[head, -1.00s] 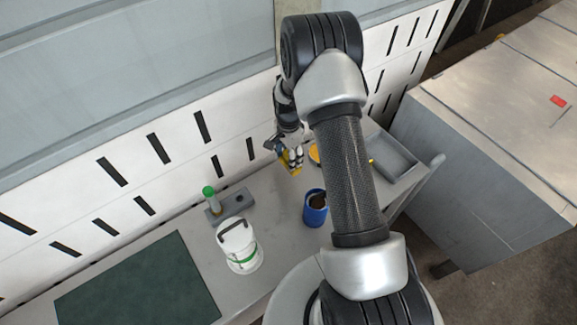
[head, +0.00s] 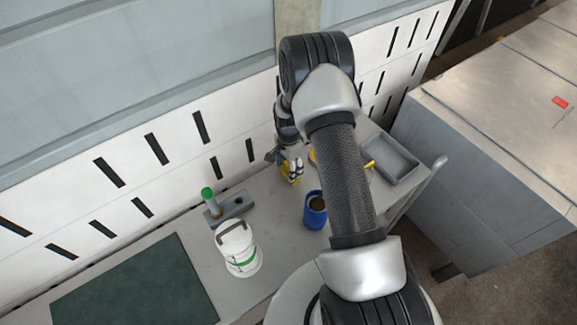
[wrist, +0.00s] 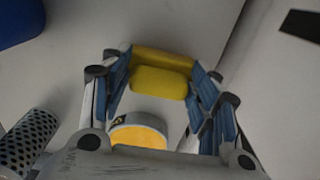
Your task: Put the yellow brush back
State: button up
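A yellow block-like thing, which I take for the yellow brush (wrist: 160,82), lies between the fingertips of my gripper (wrist: 163,80) in the wrist view. The fingers touch or nearly touch both its ends, so my gripper looks shut on it. In the head view my gripper (head: 291,172) is over the back of the bench, with a little of the yellow showing below the fingers. Any bristles are hidden. Another yellow stick-like end (head: 370,164) shows beside the grey tray, partly behind my arm.
A blue cup (head: 315,212) stands in front of my gripper. A white bucket (head: 237,250), a grey holder with a green-capped item (head: 208,194) and a dark green mat (head: 140,285) are to the left. The grey tray (head: 402,170) is right. A round yellow-topped container (wrist: 138,135) is close by.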

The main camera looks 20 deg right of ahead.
jog(key=shift+o, duration=1.2)
notch_tip(320, 180, up, 23)
jog(key=s+a+n+t+p, duration=0.1)
jog(key=s+a+n+p, duration=0.1)
jog(key=n+p, duration=0.1)
jog(key=s+a+r+n+t, duration=0.1)
jog(key=s+a+r+n, duration=0.1)
jog(key=s+r, duration=0.35)
jog(key=s+a+r+n, duration=0.2)
jog(key=r+n, duration=0.1)
jog(key=r, duration=0.5)
jog(key=s+a+r+n+t, duration=0.1)
jog(key=s+a+r+n, duration=0.1)
jog(key=s, duration=0.7)
jog(key=s+a+r+n+t, duration=0.1)
jog(key=s+r+n, duration=0.3)
jog(key=s, duration=0.6)
jog(key=shift+s+a+n+t, duration=0.3)
jog(key=shift+a+n, duration=0.4)
jog(key=shift+n, duration=0.2)
